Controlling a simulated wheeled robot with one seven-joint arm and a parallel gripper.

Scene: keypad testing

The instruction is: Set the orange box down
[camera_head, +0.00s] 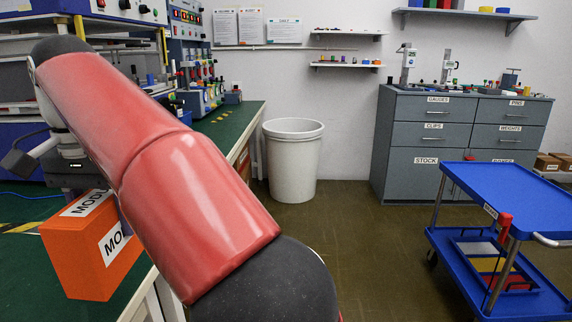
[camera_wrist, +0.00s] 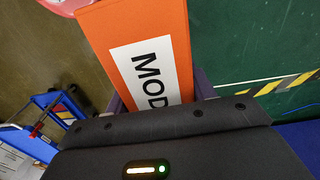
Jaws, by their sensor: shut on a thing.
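The orange box (camera_head: 78,258) with white "MOD..." labels is at the lower left in the head view, over the front edge of the green bench top. Whether its underside touches the bench cannot be told. In the wrist view the orange box (camera_wrist: 125,32) fills the upper middle, its label facing the camera. My gripper (camera_wrist: 160,95) is shut on it, with a dark finger on each side. In the head view my red arm hides part of the box and most of the gripper.
The green bench (camera_head: 232,122) runs along the left, with yellow-black tape (camera_wrist: 288,83) on it and test instruments at the back. A white bin (camera_head: 293,165) stands beyond its end. A blue cart (camera_head: 515,195) and grey cabinet (camera_head: 425,160) are at right. Open floor lies between.

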